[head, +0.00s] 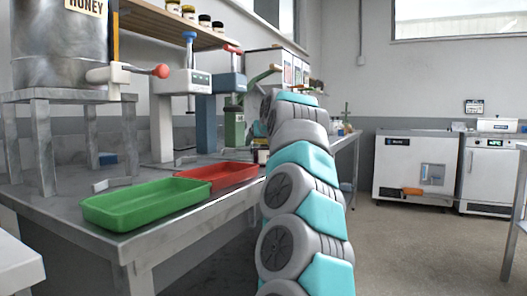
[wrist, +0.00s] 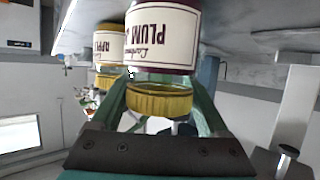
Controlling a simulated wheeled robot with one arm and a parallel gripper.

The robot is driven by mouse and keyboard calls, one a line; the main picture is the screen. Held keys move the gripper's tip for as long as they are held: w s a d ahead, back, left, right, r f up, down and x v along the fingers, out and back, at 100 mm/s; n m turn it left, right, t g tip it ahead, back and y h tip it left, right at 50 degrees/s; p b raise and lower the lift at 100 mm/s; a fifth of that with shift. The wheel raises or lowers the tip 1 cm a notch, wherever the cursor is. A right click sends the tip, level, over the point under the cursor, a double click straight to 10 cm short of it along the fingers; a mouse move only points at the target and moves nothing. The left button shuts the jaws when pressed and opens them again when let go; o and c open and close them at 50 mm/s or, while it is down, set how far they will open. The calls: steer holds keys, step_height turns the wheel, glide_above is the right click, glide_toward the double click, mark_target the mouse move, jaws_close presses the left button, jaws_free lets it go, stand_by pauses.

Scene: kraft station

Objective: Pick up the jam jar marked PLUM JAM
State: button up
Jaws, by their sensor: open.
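The jam jar marked PLUM (wrist: 163,40) is close up at the top middle of the wrist view, which shows it upside down. It has a cream label, dark red jam and a gold lid. My gripper (wrist: 158,92) is open, with green fingers to either side of the gold lid in the picture. I cannot tell whether they touch the jar. A second jar (wrist: 108,47) just left of it has a gold lid, orange contents and a label starting APPL. In the head view my arm hides the gripper, and I cannot make out the plum jar.
A green tray (head: 92,216) and a red tray (head: 185,180) lie on the steel bench (head: 140,240). Presses, a honey tank (head: 60,45) and a shelf (head: 150,18) with several small jars stand left. White cabinets (head: 410,165) are far right. The floor right of my arm is clear.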

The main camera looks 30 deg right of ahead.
jaws_close()
stand_by(0.5)
steer(key=shift+r, duration=0.25)
